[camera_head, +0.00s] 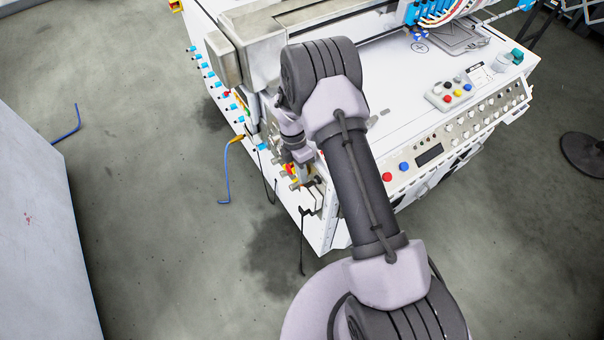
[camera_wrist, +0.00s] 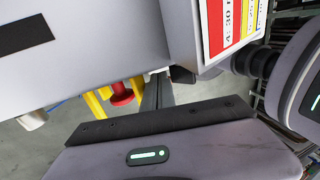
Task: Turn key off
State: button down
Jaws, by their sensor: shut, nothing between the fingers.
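My gripper (camera_wrist: 157,92) shows in the wrist view as a grey body with a green light and dark narrow fingers beyond it. The fingers are shut with nothing between them. A red knob (camera_wrist: 121,95) with yellow parts (camera_wrist: 96,104) beside it is just left of the fingers, apart from them in the picture. I cannot make out a key in either view. In the head view, red and yellow parts (camera_head: 291,169) show at the near left end of the white machine (camera_head: 400,80), by my wrist. My arm hides part of this end, and the fingertips are not clear there.
A control panel with knobs and buttons (camera_head: 452,92) is on the machine's right side. A label (camera_wrist: 229,25) is close above the gripper in the wrist view.

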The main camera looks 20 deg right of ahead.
jog(key=shift+s+d+r+p, duration=0.15)
jog(key=shift+s+p, duration=0.15)
jog(key=shift+s, duration=0.35)
jog(key=w+p+v, duration=0.1)
jog(key=p+v, duration=0.3)
jog(key=v, duration=1.3)
jog(key=shift+p, duration=0.35)
jog(key=shift+r, duration=0.1)
jog(key=s+d+t+y, duration=0.1)
jog(key=s+d+t, duration=0.1)
jog(key=s, duration=0.4)
jog(key=shift+s+t, duration=0.15)
jog(key=shift+t, duration=0.25)
